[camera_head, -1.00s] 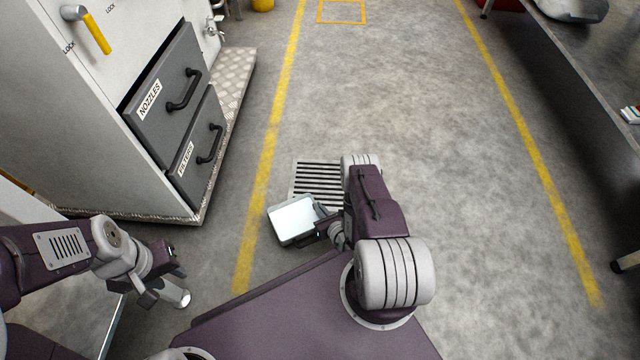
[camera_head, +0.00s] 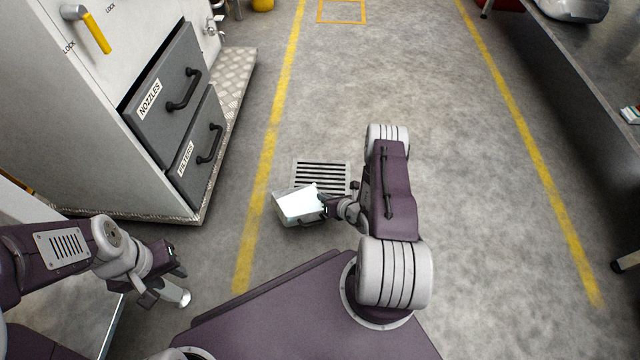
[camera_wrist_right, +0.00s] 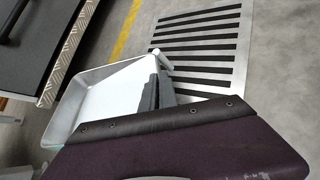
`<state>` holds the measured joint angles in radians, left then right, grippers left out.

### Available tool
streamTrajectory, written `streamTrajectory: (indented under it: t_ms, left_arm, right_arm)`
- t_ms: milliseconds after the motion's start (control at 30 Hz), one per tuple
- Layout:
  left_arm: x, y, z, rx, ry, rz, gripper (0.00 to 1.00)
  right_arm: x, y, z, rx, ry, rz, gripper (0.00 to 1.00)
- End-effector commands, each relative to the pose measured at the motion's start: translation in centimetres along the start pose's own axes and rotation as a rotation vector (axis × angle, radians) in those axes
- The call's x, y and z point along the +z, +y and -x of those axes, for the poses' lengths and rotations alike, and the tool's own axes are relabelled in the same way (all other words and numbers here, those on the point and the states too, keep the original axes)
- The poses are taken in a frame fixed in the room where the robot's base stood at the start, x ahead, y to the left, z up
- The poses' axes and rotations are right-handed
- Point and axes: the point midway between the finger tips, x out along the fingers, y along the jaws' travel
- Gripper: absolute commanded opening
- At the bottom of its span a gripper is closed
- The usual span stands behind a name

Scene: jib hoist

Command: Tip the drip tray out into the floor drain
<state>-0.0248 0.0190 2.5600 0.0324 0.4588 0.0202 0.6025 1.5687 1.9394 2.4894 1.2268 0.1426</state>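The drip tray (camera_head: 296,206) is a shallow, pale metal tray held at the near left edge of the floor drain (camera_head: 322,172), a slotted square grate. My right gripper (camera_head: 324,207) is shut on the tray's right side; its fingers (camera_wrist_right: 160,88) show against the tray (camera_wrist_right: 92,100) in the right wrist view. The tray is tilted, and one corner overlaps the grate (camera_wrist_right: 205,45) in that view. I cannot tell whether the pale area inside is liquid or bare metal.
A grey cabinet with two dark drawers (camera_head: 168,85) stands at the left. A steel bench (camera_head: 590,75) runs along the right. Yellow lines mark the floor, and the floor beyond the drain is clear.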

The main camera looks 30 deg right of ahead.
Motion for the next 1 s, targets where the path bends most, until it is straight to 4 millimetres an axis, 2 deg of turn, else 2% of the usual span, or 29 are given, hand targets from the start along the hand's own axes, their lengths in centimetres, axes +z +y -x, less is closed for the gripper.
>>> streamTrajectory:
  t_ms: [1000]
  left_arm:
    - [0.2, 0.0, -1.6, 0.000, 0.000, 0.000, 0.36]
  right_arm:
    - [2.2, -1.9, -0.8, 0.074, 0.157, -0.177, 0.00]
